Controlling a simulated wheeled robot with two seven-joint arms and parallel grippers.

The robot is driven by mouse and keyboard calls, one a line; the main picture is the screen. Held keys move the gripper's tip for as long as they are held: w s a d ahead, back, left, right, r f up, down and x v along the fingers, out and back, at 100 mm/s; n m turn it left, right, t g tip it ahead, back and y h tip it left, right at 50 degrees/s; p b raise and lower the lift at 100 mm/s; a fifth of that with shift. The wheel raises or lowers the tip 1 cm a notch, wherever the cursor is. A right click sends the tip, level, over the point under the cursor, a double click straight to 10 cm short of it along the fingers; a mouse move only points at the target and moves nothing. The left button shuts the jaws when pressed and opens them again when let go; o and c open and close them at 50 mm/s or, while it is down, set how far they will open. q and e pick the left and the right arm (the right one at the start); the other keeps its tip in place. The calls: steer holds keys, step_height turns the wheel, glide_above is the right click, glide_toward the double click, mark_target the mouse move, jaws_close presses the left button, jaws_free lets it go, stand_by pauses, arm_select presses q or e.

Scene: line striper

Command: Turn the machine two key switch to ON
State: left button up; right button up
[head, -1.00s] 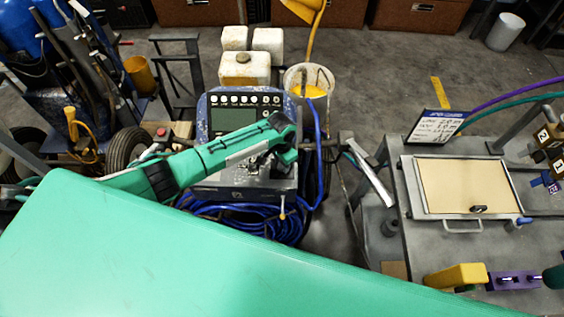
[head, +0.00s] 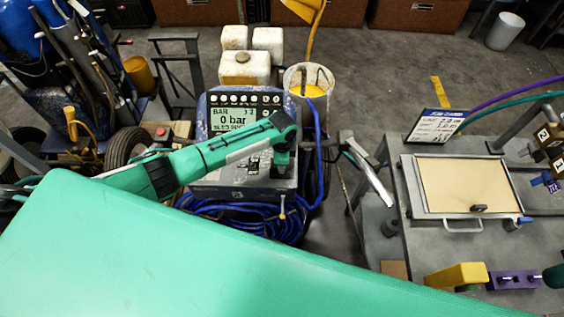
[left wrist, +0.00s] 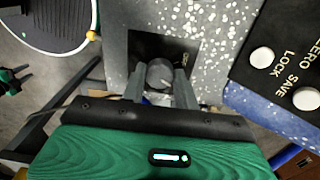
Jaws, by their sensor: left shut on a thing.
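The machine's display (head: 232,115) is lit and reads "0 bar". It sits above the grey control box (head: 235,186). My left gripper (head: 281,163) reaches down onto the right part of this box, and the arm covers some of it. In the left wrist view, its two fingers (left wrist: 160,86) are shut on a round grey switch knob (left wrist: 159,73). The knob stands on a dark square plate (left wrist: 182,47) with a small label beside it, too small to read. I cannot make out the knob's exact angle. My right gripper is not in view.
Blue hose (head: 225,211) lies coiled below the box. A bucket of yellow paint (head: 309,83) and white jugs (head: 243,68) stand behind the machine. A metal bench with a framed panel (head: 464,186) is at the right. Two white buttons (left wrist: 262,57) lie beside the switch.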

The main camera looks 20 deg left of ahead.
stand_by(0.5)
arm_select(q)
steer(key=o, duration=1)
steer(key=shift+c, duration=0.2)
step_height(320, 180, up, 14)
steer(key=b, duration=0.3)
steer(key=shift+w, duration=0.25)
steer(key=shift+s+f, duration=0.1)
steer(key=shift+f, duration=0.05)
